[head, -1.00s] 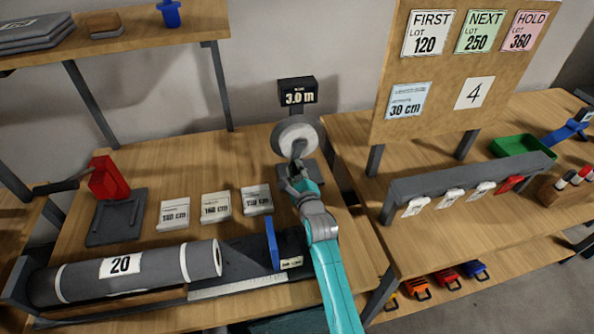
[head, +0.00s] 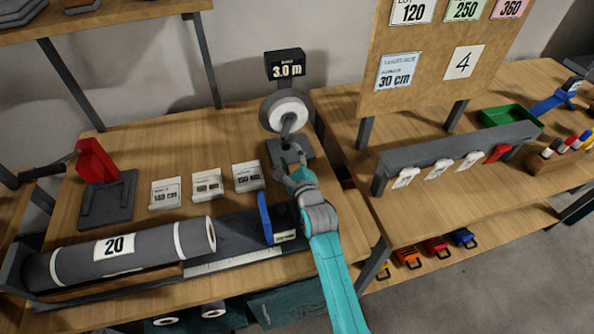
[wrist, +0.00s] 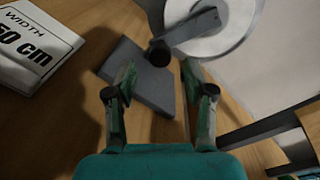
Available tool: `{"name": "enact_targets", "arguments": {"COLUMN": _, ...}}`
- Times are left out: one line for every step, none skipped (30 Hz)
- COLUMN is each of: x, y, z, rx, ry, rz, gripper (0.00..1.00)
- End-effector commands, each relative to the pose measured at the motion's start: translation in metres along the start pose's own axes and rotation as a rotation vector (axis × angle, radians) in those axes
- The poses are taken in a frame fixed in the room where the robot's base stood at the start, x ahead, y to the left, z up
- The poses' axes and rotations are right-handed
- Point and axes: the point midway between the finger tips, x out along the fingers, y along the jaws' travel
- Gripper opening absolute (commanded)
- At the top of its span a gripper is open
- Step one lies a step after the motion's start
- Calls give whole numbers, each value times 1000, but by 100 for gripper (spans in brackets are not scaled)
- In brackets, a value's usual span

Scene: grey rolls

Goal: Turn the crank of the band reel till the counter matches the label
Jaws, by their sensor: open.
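The band reel (head: 289,112) is a white roll on a grey stand at the back of the table. Its counter (head: 285,66) reads 3.0 m. In the wrist view the reel (wrist: 215,30) is at the top, with a grey crank arm ending in a dark knob (wrist: 159,52). My gripper (head: 292,160) is in front of the reel's base. Its two fingers (wrist: 157,78) are open in the wrist view, with the knob just beyond and between the tips; I cannot tell if they touch. Which label the task means is not clear from these frames.
Width cards (head: 248,176) stand left of my gripper. A grey roll marked 20 (head: 115,256) lies at the front left, beside a blue upright plate (head: 265,218). A red device (head: 96,160) stands at left. A notice board (head: 430,70) rises at right.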

Motion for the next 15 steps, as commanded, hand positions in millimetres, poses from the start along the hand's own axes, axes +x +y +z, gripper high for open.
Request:
{"name": "enact_targets", "arguments": {"x": -11, "y": 0, "z": 0, "rx": 0, "ry": 1, "rz": 0, "gripper": 53}}
{"name": "enact_targets", "arguments": {"x": -16, "y": 1, "z": -1, "rx": 0, "ry": 1, "rz": 1, "gripper": 53}}
{"name": "enact_targets", "arguments": {"x": -23, "y": 0, "z": -1, "rx": 0, "ry": 1, "rz": 1, "gripper": 53}}
{"name": "enact_targets", "arguments": {"x": -29, "y": 1, "z": -1, "rx": 0, "ry": 2, "rz": 1, "gripper": 53}}
{"name": "enact_targets", "arguments": {"x": -34, "y": 0, "z": -1, "rx": 0, "ry": 1, "rz": 1, "gripper": 53}}
{"name": "enact_targets", "arguments": {"x": -40, "y": 0, "z": 0, "rx": 0, "ry": 1, "rz": 1, "gripper": 53}}
{"name": "enact_targets", "arguments": {"x": -44, "y": 0, "z": -1, "rx": 0, "ry": 1, "rz": 1, "gripper": 53}}
{"name": "enact_targets", "arguments": {"x": -48, "y": 0, "z": 0, "rx": 0, "ry": 1, "rz": 0, "gripper": 53}}
{"name": "enact_targets", "arguments": {"x": -52, "y": 0, "z": -1, "rx": 1, "ry": 1, "rz": 0, "gripper": 53}}
{"name": "enact_targets", "arguments": {"x": -56, "y": 0, "z": 0, "rx": 1, "ry": 1, "rz": 0, "gripper": 53}}
{"name": "enact_targets", "arguments": {"x": -58, "y": 0, "z": 0, "rx": 1, "ry": 1, "rz": 1, "gripper": 53}}
{"name": "enact_targets", "arguments": {"x": -61, "y": 0, "z": 0, "rx": 1, "ry": 1, "rz": 1, "gripper": 53}}
{"name": "enact_targets", "arguments": {"x": -63, "y": 0, "z": 0, "rx": 1, "ry": 1, "rz": 1, "gripper": 53}}
{"name": "enact_targets", "arguments": {"x": -64, "y": 0, "z": 0, "rx": 1, "ry": 1, "rz": 1, "gripper": 53}}
{"name": "enact_targets", "arguments": {"x": -66, "y": 0, "z": 0, "rx": 1, "ry": 0, "rz": 0, "gripper": 53}}
